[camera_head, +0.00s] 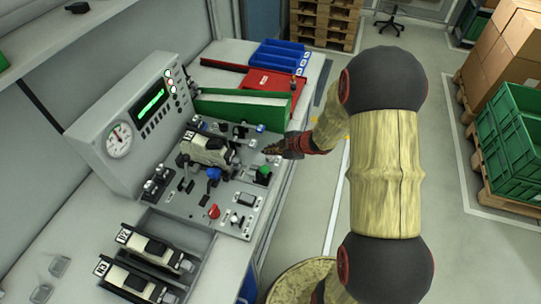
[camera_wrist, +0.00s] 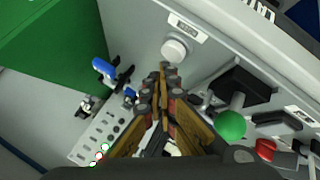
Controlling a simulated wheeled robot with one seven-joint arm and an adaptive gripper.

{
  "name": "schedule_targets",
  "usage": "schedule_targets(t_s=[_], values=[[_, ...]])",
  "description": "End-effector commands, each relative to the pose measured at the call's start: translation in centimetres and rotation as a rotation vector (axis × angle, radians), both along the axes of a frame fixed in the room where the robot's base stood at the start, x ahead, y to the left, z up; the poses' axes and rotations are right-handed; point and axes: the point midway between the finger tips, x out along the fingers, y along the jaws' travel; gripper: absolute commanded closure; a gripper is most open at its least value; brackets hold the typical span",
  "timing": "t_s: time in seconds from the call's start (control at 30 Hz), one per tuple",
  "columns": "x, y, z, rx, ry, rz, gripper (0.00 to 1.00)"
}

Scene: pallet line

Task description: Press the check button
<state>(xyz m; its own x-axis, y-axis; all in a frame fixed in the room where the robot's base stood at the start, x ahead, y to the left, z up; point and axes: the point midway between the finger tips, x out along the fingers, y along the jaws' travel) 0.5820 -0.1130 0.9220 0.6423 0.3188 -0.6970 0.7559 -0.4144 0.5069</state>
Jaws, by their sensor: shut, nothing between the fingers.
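A white round button (camera_wrist: 174,50) stands on the grey panel in the wrist view, beside a small label plate (camera_wrist: 186,28) whose text I cannot read for sure. My gripper (camera_wrist: 163,74) has its fingers together and empty, with the tips just short of the button in the picture. I cannot tell whether they touch it. In the head view my gripper (camera_head: 268,150) is low over the right edge of the test panel (camera_head: 181,207). The button is hard to make out there, next to the fingertips.
A lever with a green ball (camera_wrist: 231,124) stands close to the gripper, with a red knob (camera_head: 214,211) farther off. A console with a green display (camera_head: 151,105) stands left.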

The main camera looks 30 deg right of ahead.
Motion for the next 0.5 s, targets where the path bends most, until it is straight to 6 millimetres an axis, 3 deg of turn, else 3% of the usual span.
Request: schedule_targets(t_s=[0.5], values=[[0.0,0.0,3.7,0.001,0.0,-0.001,1.0]])
